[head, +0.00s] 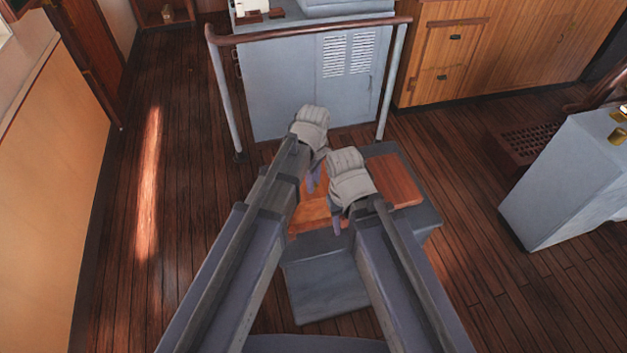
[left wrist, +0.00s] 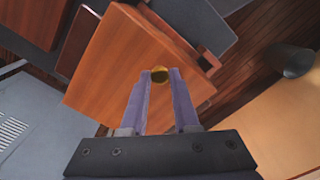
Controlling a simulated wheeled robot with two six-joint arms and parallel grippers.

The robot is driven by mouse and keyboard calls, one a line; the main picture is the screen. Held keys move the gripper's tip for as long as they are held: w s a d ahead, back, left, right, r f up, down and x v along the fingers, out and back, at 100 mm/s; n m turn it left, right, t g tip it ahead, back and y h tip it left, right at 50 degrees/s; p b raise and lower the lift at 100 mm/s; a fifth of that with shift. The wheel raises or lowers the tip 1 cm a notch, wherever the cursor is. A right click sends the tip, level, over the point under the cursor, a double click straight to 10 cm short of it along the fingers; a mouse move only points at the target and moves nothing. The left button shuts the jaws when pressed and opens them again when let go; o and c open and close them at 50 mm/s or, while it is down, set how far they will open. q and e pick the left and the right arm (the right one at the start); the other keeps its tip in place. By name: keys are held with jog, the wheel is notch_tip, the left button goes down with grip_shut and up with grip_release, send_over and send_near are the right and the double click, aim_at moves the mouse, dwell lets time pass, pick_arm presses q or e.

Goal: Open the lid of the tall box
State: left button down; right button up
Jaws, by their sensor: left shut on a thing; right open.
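The tall box (head: 325,282) is grey and stands below my arms in the head view, with wooden panels in its top. The wooden lid (left wrist: 115,60) fills the middle of the left wrist view and bears a small round brass knob (left wrist: 159,75). My left gripper (head: 313,182) is shut on this knob; its two fingers lie either side of it. In the head view my arms and grippers hide the knob and much of the lid (head: 313,205). My right gripper (head: 337,224) is open, close beside the left one, above the box top.
A second wooden panel (head: 396,181) lies in the right of the box top. Behind stands a grey cabinet (head: 290,95) with a handrail (head: 310,32) before it. A grey console (head: 565,180) stands at right. Wooden floor is clear at left.

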pick_arm(q)
jog(key=shift+w+r+p, duration=0.25)
jog(key=shift+r+p, duration=0.1)
jog(key=w+a+r+g+h+p, duration=0.1)
jog(key=w+r+g+p, duration=0.2)
jog(key=w+r+g, duration=0.1)
notch_tip(320, 180, up, 2)
jog(key=shift+a+r+g+h, duration=0.1)
jog(key=shift+a+g+h, duration=0.1)
jog(key=shift+g+h, duration=0.35)
jog(key=shift+s, duration=0.1)
jog(key=c, duration=0.7)
grip_release()
jog(key=shift+o, duration=0.2)
jog(key=shift+p, duration=0.3)
